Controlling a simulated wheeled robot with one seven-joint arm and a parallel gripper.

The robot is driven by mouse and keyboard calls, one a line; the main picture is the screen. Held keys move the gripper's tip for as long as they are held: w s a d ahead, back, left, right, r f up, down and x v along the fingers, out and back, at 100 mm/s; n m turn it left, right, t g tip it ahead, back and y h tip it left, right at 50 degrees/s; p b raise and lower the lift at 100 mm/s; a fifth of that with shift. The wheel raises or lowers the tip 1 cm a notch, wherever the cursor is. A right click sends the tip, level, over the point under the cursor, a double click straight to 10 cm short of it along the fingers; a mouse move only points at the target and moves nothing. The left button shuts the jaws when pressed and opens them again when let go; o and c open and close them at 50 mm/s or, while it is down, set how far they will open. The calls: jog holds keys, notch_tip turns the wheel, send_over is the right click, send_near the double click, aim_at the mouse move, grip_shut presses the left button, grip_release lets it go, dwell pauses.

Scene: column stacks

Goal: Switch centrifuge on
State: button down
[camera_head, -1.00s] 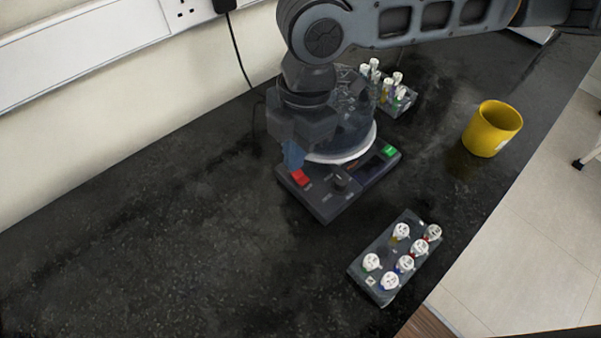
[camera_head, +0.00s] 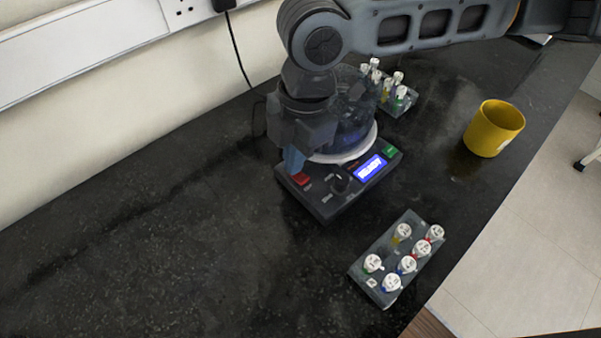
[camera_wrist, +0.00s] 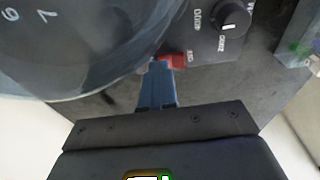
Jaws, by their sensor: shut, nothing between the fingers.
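The centrifuge (camera_head: 325,207) stands on the dark bench, with a clear round lid above a white ring and a dark control panel in front. Its display (camera_head: 370,167) is lit blue. A red switch (camera_head: 301,180) is at the panel's left, a dark knob (camera_head: 340,182) in the middle and a green button (camera_head: 390,151) at the right. My gripper (camera_head: 293,172) is shut and empty, its blue fingertips at the red switch. In the wrist view the fingertips (camera_wrist: 158,66) meet the red switch (camera_wrist: 174,61) and partly cover it; the knob (camera_wrist: 229,22) is beyond.
A rack of capped tubes (camera_head: 375,262) lies in front of the centrifuge, and another tube rack (camera_head: 402,103) stands behind it. A yellow mug (camera_head: 493,128) is at the right near the bench edge. The bench's left side is clear.

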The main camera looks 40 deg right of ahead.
jog(key=shift+r+p, duration=2.25)
jog(key=shift+r, duration=0.3)
jog(key=shift+s+f, duration=0.1)
